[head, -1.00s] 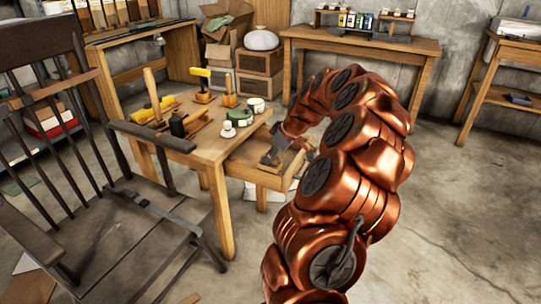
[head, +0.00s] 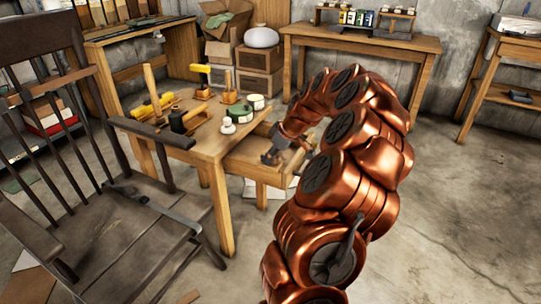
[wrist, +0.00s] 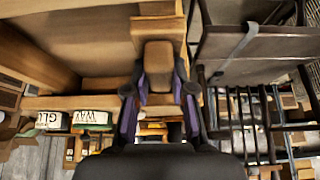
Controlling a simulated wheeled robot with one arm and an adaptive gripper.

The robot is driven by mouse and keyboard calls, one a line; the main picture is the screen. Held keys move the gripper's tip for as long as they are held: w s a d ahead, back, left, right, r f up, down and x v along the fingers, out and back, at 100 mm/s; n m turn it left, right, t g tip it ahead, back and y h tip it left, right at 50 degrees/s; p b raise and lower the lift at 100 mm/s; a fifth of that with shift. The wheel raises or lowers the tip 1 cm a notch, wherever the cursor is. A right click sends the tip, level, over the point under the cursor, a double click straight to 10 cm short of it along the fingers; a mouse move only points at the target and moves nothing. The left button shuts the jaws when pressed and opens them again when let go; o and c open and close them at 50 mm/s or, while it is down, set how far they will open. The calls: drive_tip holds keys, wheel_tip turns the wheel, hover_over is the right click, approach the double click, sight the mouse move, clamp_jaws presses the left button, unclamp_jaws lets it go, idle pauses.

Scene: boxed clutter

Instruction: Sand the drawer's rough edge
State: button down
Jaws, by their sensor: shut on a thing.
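The wooden drawer (head: 252,168) stands pulled out from the work table in the head view. In the wrist view its pale wooden edge (wrist: 158,9) runs along the top middle. My gripper (head: 276,148) is at the open drawer. In the wrist view my gripper (wrist: 159,88) has its purple-sided fingers closed on both sides of a brown sanding block (wrist: 158,56). The block lies over or against the wooden edge; I cannot tell whether it touches. My arm hides the drawer's right part in the head view.
The work table (head: 212,147) holds yellow-handled tools, a green tin (head: 240,113), a white cup (head: 256,101) and a dark bottle (head: 178,121). A dark rocking chair (head: 110,225) stands close at left. Open concrete floor (head: 450,210) lies at right.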

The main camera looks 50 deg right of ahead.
drive_tip(key=shift+w+a+r+p, duration=0.15)
drive_tip(key=shift+w+a, duration=0.1)
drive_tip(key=shift+w, duration=0.55)
drive_tip(key=shift+w+a+f+p, duration=0.15)
drive_tip(key=shift+w+a, duration=0.1)
drive_tip(key=shift+w, duration=0.7)
drive_tip(key=shift+f+b, duration=0.1)
drive_tip(key=shift+b, duration=0.2)
drive_tip(key=shift+s+d+f+b, duration=0.2)
drive_tip(key=shift+s+b, duration=0.25)
drive_tip(key=shift+s, duration=0.5)
drive_tip(key=shift+s+d+f+b, duration=0.1)
drive_tip(key=shift+s+d+b, duration=0.25)
drive_tip(key=shift+s, duration=0.55)
drive_tip(key=shift+a, duration=0.1)
drive_tip(key=shift+r, duration=0.1)
drive_tip(key=shift+w+r+p, duration=0.1)
drive_tip(key=shift+r+p, duration=0.75)
drive_tip(key=shift+r, duration=2.25)
drive_tip(key=shift+r, duration=0.1)
